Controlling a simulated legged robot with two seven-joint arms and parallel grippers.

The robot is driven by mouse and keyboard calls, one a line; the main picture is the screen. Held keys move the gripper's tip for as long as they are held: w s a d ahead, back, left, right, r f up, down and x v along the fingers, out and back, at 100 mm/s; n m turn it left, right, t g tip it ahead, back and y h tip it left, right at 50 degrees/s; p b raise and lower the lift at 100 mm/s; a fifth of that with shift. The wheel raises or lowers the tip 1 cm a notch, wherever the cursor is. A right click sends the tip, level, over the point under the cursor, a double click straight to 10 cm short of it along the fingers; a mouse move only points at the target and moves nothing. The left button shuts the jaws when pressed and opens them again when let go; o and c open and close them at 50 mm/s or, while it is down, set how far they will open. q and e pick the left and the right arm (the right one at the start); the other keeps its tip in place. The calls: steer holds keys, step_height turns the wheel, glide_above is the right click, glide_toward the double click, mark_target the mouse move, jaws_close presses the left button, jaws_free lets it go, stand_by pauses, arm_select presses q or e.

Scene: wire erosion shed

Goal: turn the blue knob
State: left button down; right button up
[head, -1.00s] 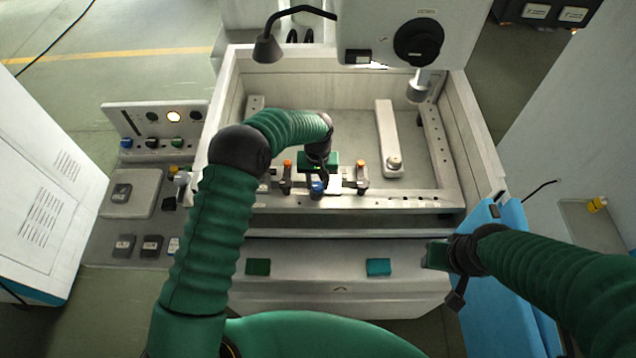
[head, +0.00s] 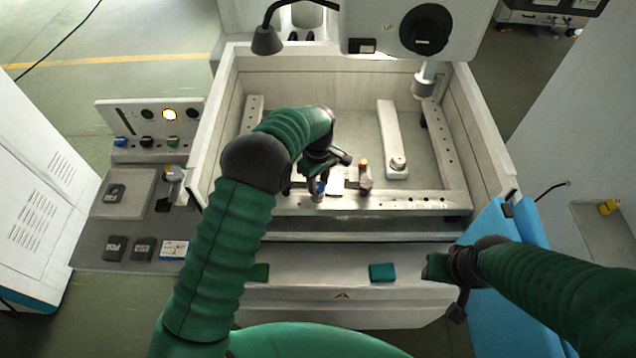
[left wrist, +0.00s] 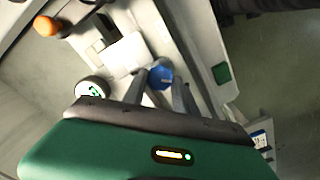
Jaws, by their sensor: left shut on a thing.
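The blue knob (head: 318,188) stands at the front bar of the machine's basin, beside a white block (head: 338,184). In the left wrist view the blue knob (left wrist: 160,75) sits between the fingertips of my left gripper (left wrist: 160,84), with one finger on each side. The gripper is shut on it. In the head view my left gripper (head: 319,179) comes down on the knob from above and partly hides it. My right gripper (head: 436,266) is away at the front right, near the blue panel, and its jaw opening cannot be made out.
An orange-topped post (head: 364,178) stands just right of the blue knob; another orange top (left wrist: 46,26) shows in the left wrist view. A green block (head: 259,272) and a teal block (head: 382,272) lie on the front ledge. A control panel (head: 150,125) stands at the left.

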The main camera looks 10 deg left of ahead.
mark_target(320, 185)
arm_select(q)
steer(key=shift+w+d+r+n, duration=0.1)
steer(key=shift+r+n, duration=0.05)
steer(key=shift+n, duration=0.35)
steer(key=c, duration=1.1)
jaws_free()
steer(key=shift+o, duration=0.7)
steer(key=shift+d, duration=0.1)
steer(key=shift+r, duration=0.2)
step_height(320, 185, up, 16)
steer(key=b, duration=0.3)
steer(key=shift+r+b, duration=0.2)
steer(key=shift+b, duration=0.1)
steer(key=shift+f, duration=0.1)
